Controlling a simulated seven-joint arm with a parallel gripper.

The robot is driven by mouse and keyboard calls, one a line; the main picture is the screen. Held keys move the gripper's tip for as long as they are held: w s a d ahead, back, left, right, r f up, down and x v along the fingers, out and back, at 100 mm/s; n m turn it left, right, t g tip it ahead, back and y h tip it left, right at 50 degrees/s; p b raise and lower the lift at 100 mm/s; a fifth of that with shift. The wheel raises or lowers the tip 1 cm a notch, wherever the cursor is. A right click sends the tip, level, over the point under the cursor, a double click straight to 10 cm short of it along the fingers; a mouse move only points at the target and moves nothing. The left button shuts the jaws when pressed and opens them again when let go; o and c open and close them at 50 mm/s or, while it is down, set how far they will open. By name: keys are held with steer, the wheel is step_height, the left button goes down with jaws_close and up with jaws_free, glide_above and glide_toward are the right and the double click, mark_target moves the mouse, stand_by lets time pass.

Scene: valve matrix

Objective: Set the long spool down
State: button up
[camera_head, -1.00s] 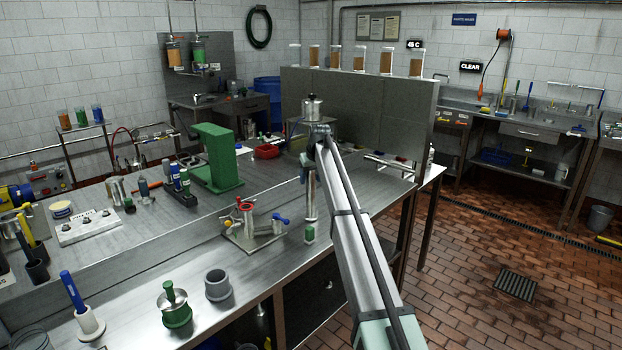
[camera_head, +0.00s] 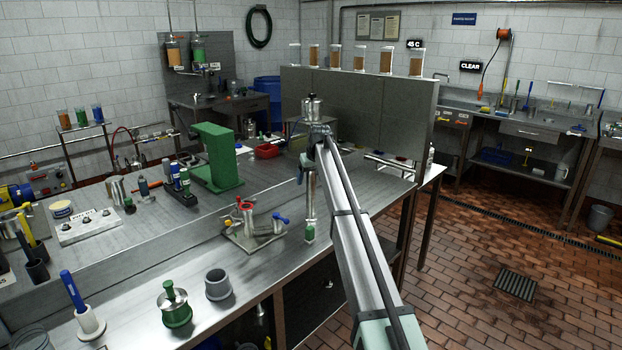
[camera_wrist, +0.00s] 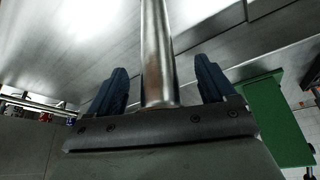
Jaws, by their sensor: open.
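The long spool (camera_head: 310,205) is a slim shiny metal cylinder standing upright near the front edge of the steel bench. A small green piece (camera_head: 309,232) is at its lower end; I cannot tell whether it belongs to the spool. My gripper (camera_head: 303,174) is at the upper part of the spool. In the wrist view the spool (camera_wrist: 157,45) runs between the two dark blue fingers of my open gripper (camera_wrist: 164,75), with gaps visible on both sides. The forearm hides part of the bench behind.
A plate fixture with red and blue handles (camera_head: 248,228) stands left of the spool. A green bracket (camera_head: 216,160) stands farther back, also in the wrist view (camera_wrist: 275,120). A grey panel (camera_head: 365,110) rises behind. A grey cup (camera_head: 217,285) is front left.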

steer(key=v, duration=1.2)
steer(key=shift+d+r, duration=0.1)
steer(key=s+d+f+g+h, duration=0.1)
steer(key=s+d+f, duration=0.3)
steer(key=f, duration=0.5)
steer(key=s+d+f+n+g+h, duration=0.1)
steer(key=s+d+f, duration=0.2)
steer(key=s+f, duration=0.35)
steer(key=s+d+f+g, duration=0.1)
steer(key=s+d+f, duration=0.25)
steer(key=f, duration=0.75)
steer(key=s+d+f+m+g, duration=0.1)
steer(key=s+f, duration=0.7)
steer(key=f, duration=0.5)
steer(key=s+d+f+g, duration=0.1)
steer(key=s+f+g, duration=0.1)
steer(key=s+f, duration=0.85)
steer(key=s+f+m+g, duration=0.2)
steer(key=s+f, duration=1.4)
steer(key=s, duration=0.3)
steer(key=s+f+m+g, duration=0.1)
steer(key=s+f, duration=0.1)
steer(key=s, duration=1.1)
steer(key=s+f+g, duration=0.2)
steer(key=s+f, duration=0.1)
steer(key=s, duration=1.1)
steer(key=shift+f+m+y, duration=0.15)
steer(key=shift+m+y, duration=0.15)
steer(key=shift+m, duration=0.1)
